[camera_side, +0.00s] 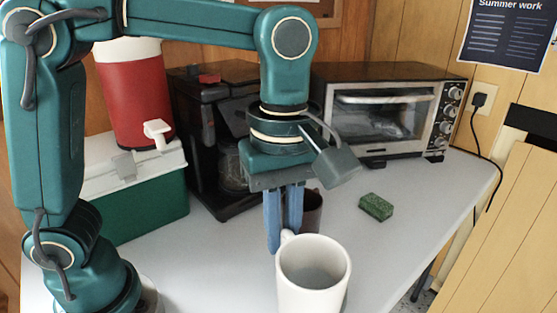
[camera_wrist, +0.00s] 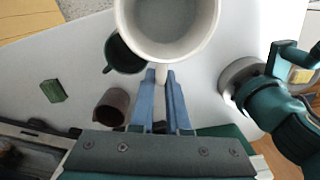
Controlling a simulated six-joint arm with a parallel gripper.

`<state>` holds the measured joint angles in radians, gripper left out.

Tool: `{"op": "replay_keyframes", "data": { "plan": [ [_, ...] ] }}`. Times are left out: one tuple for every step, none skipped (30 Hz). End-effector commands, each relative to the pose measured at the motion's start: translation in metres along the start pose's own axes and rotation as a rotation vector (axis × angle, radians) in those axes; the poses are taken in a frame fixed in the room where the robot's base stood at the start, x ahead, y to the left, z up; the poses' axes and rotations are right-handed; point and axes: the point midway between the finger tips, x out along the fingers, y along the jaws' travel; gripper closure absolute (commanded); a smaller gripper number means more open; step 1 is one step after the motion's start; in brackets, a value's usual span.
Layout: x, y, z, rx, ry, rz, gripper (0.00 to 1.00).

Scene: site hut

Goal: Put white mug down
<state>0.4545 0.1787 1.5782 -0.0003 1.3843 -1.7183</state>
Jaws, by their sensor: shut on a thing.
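The white mug (camera_side: 312,297) is upright at the bottom of the side view, and its base is cut off by the frame edge. It fills the top middle of the wrist view (camera_wrist: 168,22) and looks empty. My gripper (camera_side: 282,240) points down, with its blue fingers shut on the mug's handle. In the wrist view the fingertips (camera_wrist: 160,76) close on the handle from both sides. Whether the mug's base touches the table (camera_side: 200,270) cannot be seen.
A dark green mug (camera_wrist: 122,56) and a brown mug (camera_wrist: 110,112) stand close by; the brown one also shows behind my fingers (camera_side: 313,212). A green sponge (camera_side: 376,207), toaster oven (camera_side: 385,112), coffee maker (camera_side: 205,150) and cooler (camera_side: 150,200) stand farther back.

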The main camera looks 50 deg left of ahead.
Motion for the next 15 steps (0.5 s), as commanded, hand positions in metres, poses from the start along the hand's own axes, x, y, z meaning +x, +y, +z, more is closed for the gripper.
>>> {"op": "replay_keyframes", "data": {
  "plan": [
    [-0.002, 0.002, 0.0, 0.086, -0.001, 0.001, 1.0],
    [-0.002, 0.003, 0.0, 0.143, -0.001, 0.0, 1.0],
    [-0.003, 0.005, 0.001, 0.219, -0.001, 0.002, 1.0],
    [-0.004, 0.006, 0.001, 0.276, -0.001, 0.002, 1.0],
    [-0.004, 0.007, 0.001, 0.333, -0.001, 0.001, 1.0],
    [-0.005, 0.009, 0.001, 0.409, -0.001, 0.001, 1.0],
    [-0.006, 0.01, 0.001, 0.466, -0.001, 0.0, 1.0],
    [-0.006, 0.011, 0.001, 0.522, -0.001, 0.0, 1.0],
    [-0.007, 0.013, 0.001, 0.598, -0.001, 0.001, 1.0],
    [-0.008, 0.014, 0.001, 0.655, -0.001, 0.001, 1.0],
    [-0.009, 0.015, 0.001, 0.711, -0.001, 0.001, 1.0],
    [-0.009, 0.017, 0.001, 0.787, -0.001, -0.001, 1.0],
    [-0.01, 0.018, 0.001, 0.844, -0.001, 0.0, 1.0],
    [-0.01, 0.02, 0.001, 0.901, 0.0, 0.001, 1.0],
    [-0.011, 0.022, 0.001, 0.975, 0.0, 0.001, 1.0]
  ]
}}
